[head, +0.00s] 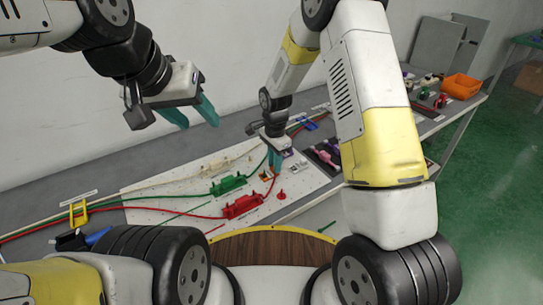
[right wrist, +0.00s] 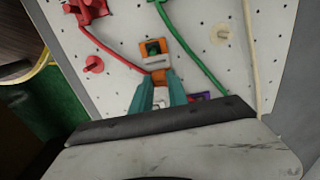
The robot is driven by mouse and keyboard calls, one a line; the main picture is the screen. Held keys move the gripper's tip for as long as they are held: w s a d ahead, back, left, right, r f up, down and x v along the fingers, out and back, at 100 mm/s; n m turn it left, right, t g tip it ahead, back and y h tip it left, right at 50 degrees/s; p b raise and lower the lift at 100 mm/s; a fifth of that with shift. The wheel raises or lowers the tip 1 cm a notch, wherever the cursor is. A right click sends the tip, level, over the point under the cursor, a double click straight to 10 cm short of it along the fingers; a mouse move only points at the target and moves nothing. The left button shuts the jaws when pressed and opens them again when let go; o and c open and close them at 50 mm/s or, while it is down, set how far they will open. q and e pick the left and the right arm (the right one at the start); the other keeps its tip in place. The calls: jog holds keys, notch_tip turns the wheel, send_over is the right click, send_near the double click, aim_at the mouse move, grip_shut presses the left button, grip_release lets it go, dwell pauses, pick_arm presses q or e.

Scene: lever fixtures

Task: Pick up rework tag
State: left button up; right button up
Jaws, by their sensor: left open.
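An orange tag-like piece with a white band (right wrist: 155,58), which I take for the rework tag, shows over the white perforated board in the right wrist view. It is small and partly hidden by my gripper in the head view (head: 265,176). My right gripper (right wrist: 160,80) has its teal fingers close together, with the near orange end of the piece filling the gap between the tips. In the head view my right gripper (head: 275,164) points down at the board. My left gripper (head: 198,122) is open and empty, raised above the board's left part.
The white board (head: 150,190) carries a red fixture (head: 243,206), a green fixture (head: 228,184) and a cream one (head: 214,167), with cables running left. A red peg (head: 281,196) stands near. An orange bin (head: 461,86) is at the far right.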

grip_shut()
jog(key=shift+r, duration=0.1)
